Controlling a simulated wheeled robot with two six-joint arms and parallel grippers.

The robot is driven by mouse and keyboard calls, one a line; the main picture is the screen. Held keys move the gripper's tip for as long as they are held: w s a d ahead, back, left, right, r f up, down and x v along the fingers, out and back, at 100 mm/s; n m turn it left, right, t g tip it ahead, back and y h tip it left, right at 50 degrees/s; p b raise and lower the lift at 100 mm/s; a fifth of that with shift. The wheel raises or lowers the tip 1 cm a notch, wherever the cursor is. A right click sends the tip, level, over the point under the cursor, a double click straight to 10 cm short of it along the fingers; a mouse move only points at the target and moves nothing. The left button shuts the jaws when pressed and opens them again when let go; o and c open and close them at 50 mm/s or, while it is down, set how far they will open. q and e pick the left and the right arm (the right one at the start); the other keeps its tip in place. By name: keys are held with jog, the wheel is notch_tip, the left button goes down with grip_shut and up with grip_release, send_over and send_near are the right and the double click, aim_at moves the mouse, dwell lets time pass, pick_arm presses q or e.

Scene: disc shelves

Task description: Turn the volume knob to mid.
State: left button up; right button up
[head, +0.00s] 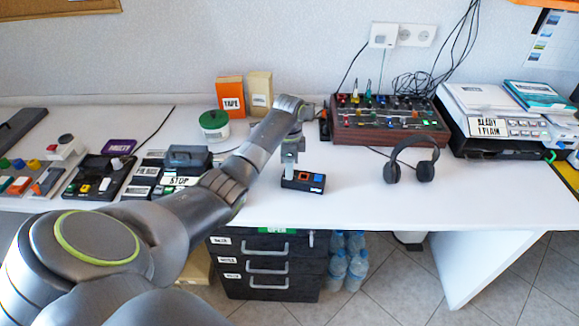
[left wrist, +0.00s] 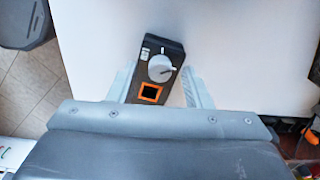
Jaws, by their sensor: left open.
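A small black box (head: 303,182) lies on the white desk below my left gripper (head: 290,160). Small light markings sit beside the knob, too small to read. My left gripper (left wrist: 158,76) is open, with one finger on each side of the box and apart from the knob. In the head view the gripper hides the knob. My right gripper is in neither view.
Headphones (head: 411,160) stand right of the box. A mixer panel (head: 388,118) with several knobs and cables stands behind them. Labelled boxes and switch panels (head: 102,177) fill the left of the desk. The desk front right of the box (head: 370,205) is clear.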

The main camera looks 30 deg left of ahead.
pick_arm(q)
jog(key=shift+f, duration=0.35)
grip_shut()
jog(key=shift+r+m+p, duration=0.15)
jog(key=shift+m+p, duration=0.25)
jog(key=shift+p, duration=0.15)
jog(key=shift+m+p, duration=0.9)
jog(key=shift+m, duration=0.1)
jog(key=shift+m+p, duration=0.6)
jog(key=shift+m, duration=0.4)
jog(key=shift+m+p, duration=0.35)
jog(key=shift+m, duration=0.55)
